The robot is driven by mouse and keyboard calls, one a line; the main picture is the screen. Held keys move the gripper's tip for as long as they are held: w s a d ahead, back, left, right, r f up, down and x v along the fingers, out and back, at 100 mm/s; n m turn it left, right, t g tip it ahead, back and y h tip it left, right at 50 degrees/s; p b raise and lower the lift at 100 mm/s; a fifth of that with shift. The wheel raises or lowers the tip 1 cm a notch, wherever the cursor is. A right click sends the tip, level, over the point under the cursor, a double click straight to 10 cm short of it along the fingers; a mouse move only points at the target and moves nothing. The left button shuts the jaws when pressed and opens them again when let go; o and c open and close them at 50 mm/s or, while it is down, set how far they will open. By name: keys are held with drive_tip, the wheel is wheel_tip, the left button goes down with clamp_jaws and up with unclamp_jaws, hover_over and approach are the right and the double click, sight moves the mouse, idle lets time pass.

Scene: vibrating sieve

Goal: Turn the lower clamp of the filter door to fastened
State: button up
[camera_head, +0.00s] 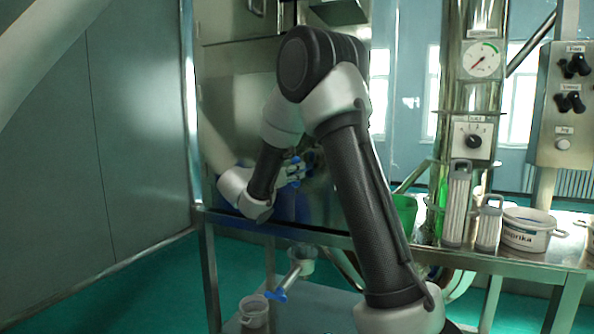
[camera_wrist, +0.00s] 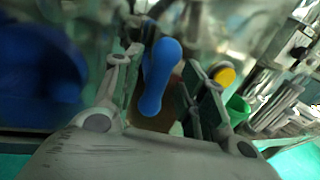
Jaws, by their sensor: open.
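A blue clamp handle (camera_wrist: 160,75) with rounded ends stands between the two fingers of my gripper (camera_wrist: 164,66) in the wrist view. The fingers are open on either side of it, with a gap visible to the right finger; I cannot tell if the left finger touches it. In the head view my arm bends toward the metal cabinet (camera_head: 235,60), and my gripper (camera_head: 292,172) is at its lower part, largely hidden by my arm. Blue shows at the gripper there, but the clamp's own outline and its setting cannot be made out.
A green container (camera_wrist: 237,108) is right of my gripper in the wrist view. A large blurred blue shape (camera_wrist: 40,75) fills the left. In the head view, filter cylinders (camera_head: 457,205) and a white paprika pot (camera_head: 526,230) stand on the right bench. Buckets (camera_head: 254,310) sit below.

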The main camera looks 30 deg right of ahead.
drive_tip(key=shift+x, duration=1.25)
clamp_jaws()
